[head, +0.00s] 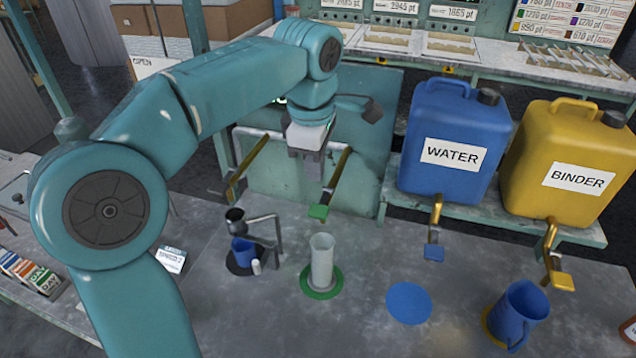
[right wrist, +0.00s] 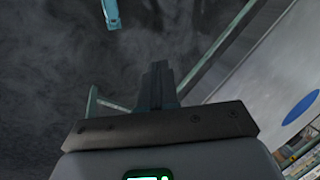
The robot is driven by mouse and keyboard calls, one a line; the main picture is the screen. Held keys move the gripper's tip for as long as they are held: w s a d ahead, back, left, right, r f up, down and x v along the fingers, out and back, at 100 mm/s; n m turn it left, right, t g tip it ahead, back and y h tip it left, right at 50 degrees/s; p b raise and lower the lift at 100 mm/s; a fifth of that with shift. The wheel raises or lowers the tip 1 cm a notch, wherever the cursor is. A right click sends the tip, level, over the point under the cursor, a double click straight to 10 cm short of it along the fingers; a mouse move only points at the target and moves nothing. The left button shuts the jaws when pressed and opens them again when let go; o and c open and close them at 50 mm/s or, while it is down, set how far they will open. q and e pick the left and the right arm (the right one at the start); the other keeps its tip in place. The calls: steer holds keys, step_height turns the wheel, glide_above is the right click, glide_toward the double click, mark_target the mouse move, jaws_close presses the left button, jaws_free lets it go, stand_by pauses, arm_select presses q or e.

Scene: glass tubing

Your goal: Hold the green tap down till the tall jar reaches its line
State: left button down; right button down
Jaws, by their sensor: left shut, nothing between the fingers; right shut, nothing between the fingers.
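The tall jar (head: 321,262), pale and translucent, stands upright on a green ring (head: 321,292) on the bench. Its line and fill level are too small to tell. The green tap (head: 318,212) has a flat green lever at the end of a brass pipe, just above and behind the jar. My left gripper (head: 306,155) is shut and empty, pointing down above and behind the green lever, apart from it in the picture. My right gripper (right wrist: 158,85) is shut and empty over dark floor in the right wrist view; it is out of the head view.
Blue WATER (head: 447,140) and yellow BINDER (head: 565,160) containers stand on a shelf at right, with a blue tap (head: 433,253) and yellow tap (head: 562,281). A blue jug (head: 517,315) stands front right. A bare blue disc (head: 409,303) lies between.

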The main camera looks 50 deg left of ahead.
arm_select(q)
steer(key=r, duration=0.3)
steer(key=shift+s+d+r, duration=0.1)
steer(key=shift+s+r, duration=0.05)
steer(key=shift+s, duration=0.05)
steer(key=shift+d, duration=0.15)
stand_by(0.3)
